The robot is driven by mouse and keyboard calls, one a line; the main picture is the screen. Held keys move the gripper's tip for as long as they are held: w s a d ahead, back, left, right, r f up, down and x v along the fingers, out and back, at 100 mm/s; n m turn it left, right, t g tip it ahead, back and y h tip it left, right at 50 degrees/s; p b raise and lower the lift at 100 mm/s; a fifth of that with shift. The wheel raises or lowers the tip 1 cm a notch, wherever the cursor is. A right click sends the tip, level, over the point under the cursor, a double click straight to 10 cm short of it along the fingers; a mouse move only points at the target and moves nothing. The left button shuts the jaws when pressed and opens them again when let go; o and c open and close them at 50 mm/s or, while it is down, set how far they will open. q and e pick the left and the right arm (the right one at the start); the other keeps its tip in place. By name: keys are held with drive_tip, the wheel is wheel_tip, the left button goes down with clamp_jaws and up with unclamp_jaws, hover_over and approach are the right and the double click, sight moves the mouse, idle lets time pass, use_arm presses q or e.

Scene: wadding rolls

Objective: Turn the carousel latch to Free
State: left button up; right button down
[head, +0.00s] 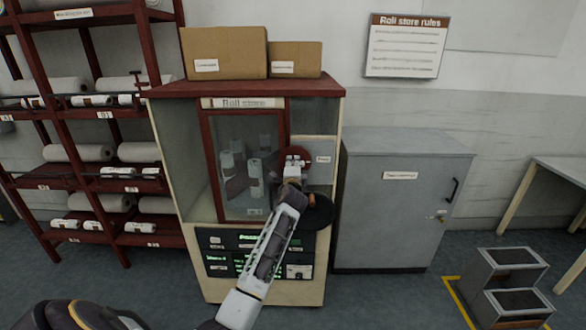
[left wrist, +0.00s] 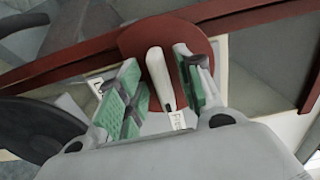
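The carousel latch is a pale lever (left wrist: 160,78) on a dark red round plate (head: 299,153), on the right side of the roll store cabinet's front. The red plate (left wrist: 139,40) also shows in the left wrist view. My left gripper (head: 292,172) is at the latch in the head view and partly covers it. In the left wrist view my left gripper (left wrist: 160,88) is open, with its green-padded fingers on either side of the lever and gaps visible. My right gripper is not in view.
The roll store cabinet (head: 187,170) has a glazed door (head: 238,150) with white rolls behind it. A black round disc (head: 320,212) sits just below the latch. A grey cabinet (head: 390,215) stands to the right, and red shelves of rolls (head: 75,130) to the left.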

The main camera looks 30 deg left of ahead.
use_arm(q)
drive_tip(key=v, duration=1.2)
idle(0.5)
idle(0.6)
